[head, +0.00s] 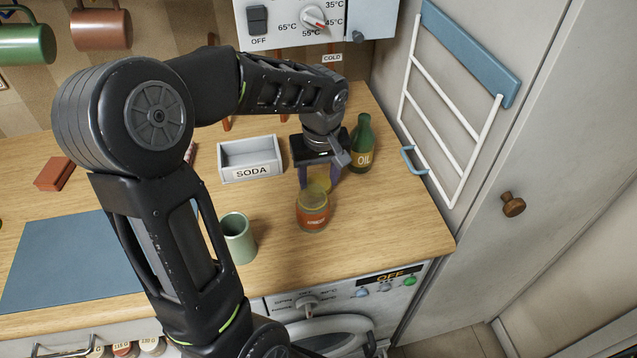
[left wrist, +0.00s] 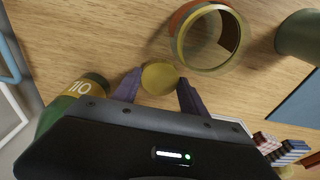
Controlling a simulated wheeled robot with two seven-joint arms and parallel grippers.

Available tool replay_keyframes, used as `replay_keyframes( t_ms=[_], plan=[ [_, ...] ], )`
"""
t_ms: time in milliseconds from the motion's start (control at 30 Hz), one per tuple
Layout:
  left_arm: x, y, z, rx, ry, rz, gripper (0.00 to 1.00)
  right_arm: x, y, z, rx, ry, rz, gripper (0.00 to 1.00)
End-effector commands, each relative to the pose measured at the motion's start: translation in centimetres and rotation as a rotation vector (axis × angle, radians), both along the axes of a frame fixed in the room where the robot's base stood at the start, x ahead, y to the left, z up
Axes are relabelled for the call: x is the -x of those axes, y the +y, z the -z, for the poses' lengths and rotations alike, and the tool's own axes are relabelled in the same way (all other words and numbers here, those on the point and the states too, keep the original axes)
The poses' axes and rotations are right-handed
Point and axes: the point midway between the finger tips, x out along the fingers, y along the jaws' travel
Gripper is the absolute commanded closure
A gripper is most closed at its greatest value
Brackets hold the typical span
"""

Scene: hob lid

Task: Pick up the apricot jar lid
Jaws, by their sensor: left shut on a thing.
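The apricot jar lid is a small yellow disc (left wrist: 160,78) held between the two purple fingertips of my left gripper (left wrist: 158,88) in the left wrist view. In the head view my left gripper (head: 319,175) points down behind the jar, with the yellow lid (head: 320,184) low between its fingers. The orange jar (head: 312,212) stands upright and open on the counter, just in front of the gripper; its open rim (left wrist: 208,38) also shows in the left wrist view. I cannot tell whether the lid is clear of the wood. My right gripper is not in view.
A green oil bottle (head: 362,145) stands close beside the gripper on the right. A grey soda box (head: 250,172) is to the left. A green cup (head: 238,238) stands left of the jar. The counter right of the jar is clear up to its edge.

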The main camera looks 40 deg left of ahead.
Motion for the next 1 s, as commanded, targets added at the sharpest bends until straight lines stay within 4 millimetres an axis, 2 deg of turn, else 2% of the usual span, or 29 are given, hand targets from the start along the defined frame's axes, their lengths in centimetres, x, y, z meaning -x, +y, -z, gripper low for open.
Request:
replay_keyframes(
  t_ms=[200,400,567,1000],
  plan=[
    [-0.2,0.0,-4.2,-0.001,-0.007,0.001,0.93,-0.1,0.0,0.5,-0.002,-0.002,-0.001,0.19],
    [-0.1,0.0,-7.4,-0.001,-0.004,-0.001,0.93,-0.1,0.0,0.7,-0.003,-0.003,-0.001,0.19],
    [0.0,0.0,-8.1,0.000,0.000,0.000,0.93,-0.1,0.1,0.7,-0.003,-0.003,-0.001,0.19],
    [0.0,0.0,-8.1,0.000,0.000,0.000,0.93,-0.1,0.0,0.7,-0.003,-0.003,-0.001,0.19]
  ],
)
